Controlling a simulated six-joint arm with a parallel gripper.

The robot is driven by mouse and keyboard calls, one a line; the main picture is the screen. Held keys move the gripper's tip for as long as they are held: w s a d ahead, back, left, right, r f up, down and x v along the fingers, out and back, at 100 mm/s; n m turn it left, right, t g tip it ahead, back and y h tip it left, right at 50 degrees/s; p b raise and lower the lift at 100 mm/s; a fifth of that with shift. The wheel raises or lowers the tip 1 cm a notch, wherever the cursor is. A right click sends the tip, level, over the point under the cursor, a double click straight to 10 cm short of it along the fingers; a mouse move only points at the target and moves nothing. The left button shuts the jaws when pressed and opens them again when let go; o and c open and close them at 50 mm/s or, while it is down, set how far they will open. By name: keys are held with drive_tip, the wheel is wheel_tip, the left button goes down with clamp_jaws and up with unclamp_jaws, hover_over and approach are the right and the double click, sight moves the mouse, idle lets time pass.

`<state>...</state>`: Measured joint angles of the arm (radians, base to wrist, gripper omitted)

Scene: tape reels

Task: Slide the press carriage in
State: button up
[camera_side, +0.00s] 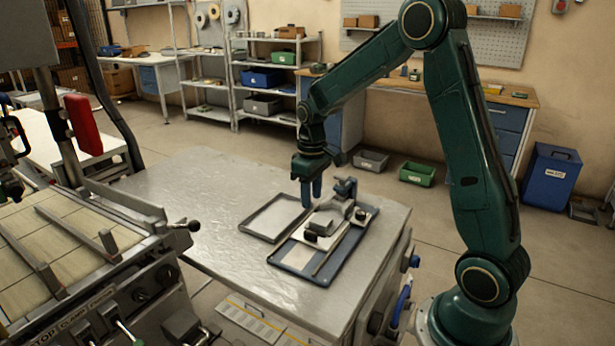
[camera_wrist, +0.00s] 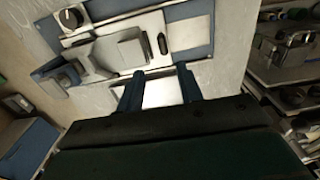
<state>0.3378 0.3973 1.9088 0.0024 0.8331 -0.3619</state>
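The press (camera_side: 324,243) is a low fixture on a blue base plate with pale metal rails, lying on the metal bench. A grey block, apparently the press carriage (camera_side: 328,219), sits across it, with dark knobs near it. The block also shows in the wrist view (camera_wrist: 122,50), above and left of my fingers. My gripper (camera_side: 312,205) points down just behind and left of the block in the side view. In the wrist view my two blue fingers (camera_wrist: 160,72) stand apart with a bright plate visible between them. I cannot tell whether a finger touches the block.
A shallow grey tray (camera_side: 275,217) lies left of the press. The left part of the bench top (camera_side: 190,190) is clear. A machine with a slatted bed (camera_side: 70,245) stands at the left. Green (camera_side: 417,174) and grey (camera_side: 371,160) bins are on the floor behind.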

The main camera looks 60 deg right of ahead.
drive_tip(key=shift+r, duration=1.55)
drive_tip(key=s+a+r+t, duration=0.3)
drive_tip(key=s+a+r, duration=0.5)
drive_tip(key=s+r, duration=0.15)
drive_tip(key=s+a+r+t, duration=0.1)
drive_tip(key=s+a, duration=0.2)
drive_tip(key=s, duration=0.3)
drive_tip(key=s+a+r+t, duration=0.1)
drive_tip(key=s+a, duration=0.2)
drive_tip(key=s, duration=0.3)
drive_tip(key=shift+s+t, duration=0.2)
drive_tip(key=shift+t, duration=0.1)
